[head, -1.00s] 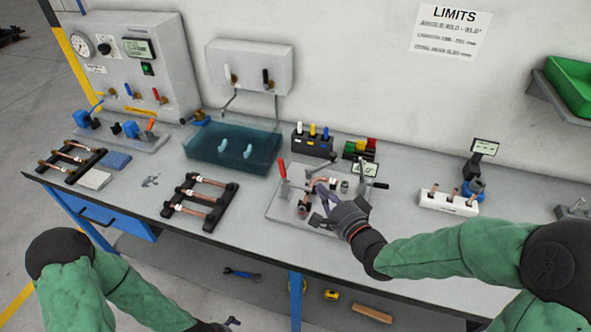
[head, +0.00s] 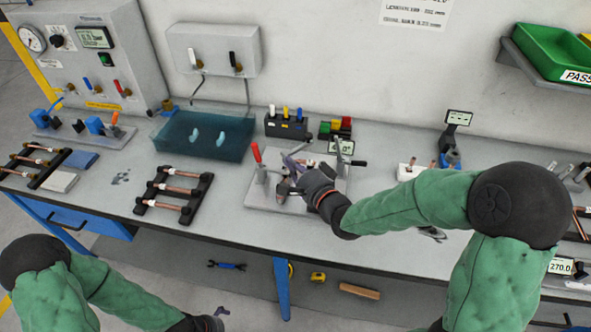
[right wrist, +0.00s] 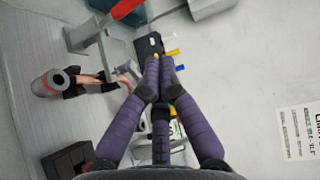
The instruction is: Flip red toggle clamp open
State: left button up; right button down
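The red toggle clamp (head: 256,154) stands on the pale fixture plate (head: 256,206) on the bench, its red handle pointing up. In the right wrist view the red handle (right wrist: 126,8) shows at the top edge, left of the fingertips. My right gripper (head: 288,165) is over the fixture, just right of the red handle and apart from it. Its purple fingers (right wrist: 160,64) meet at the tips with nothing seen between them. A copper tube (right wrist: 88,78) lies in the fixture left of the fingers. My left gripper (head: 219,312) is low at the bottom, away from the bench; its fingers are too small to judge.
A black-handled clamp (head: 350,162) is on the fixture's right side. Behind stand a block of coloured pens (head: 286,124) and a blue-green tray (head: 203,136). A rack with copper tubes (head: 175,197) is to the left. Bare bench lies between rack and fixture.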

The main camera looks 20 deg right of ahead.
jog(key=w+a+f+b, duration=0.1)
jog(key=w+a, duration=0.3)
jog(key=w, duration=0.3)
jog(key=shift+w+a, duration=0.15)
jog(key=shift+w, duration=0.15)
jog(key=shift+w+a+r+n+p, duration=0.1)
jog(key=shift+w+a+n+p, duration=0.05)
jog(key=shift+a+n+p, duration=0.2)
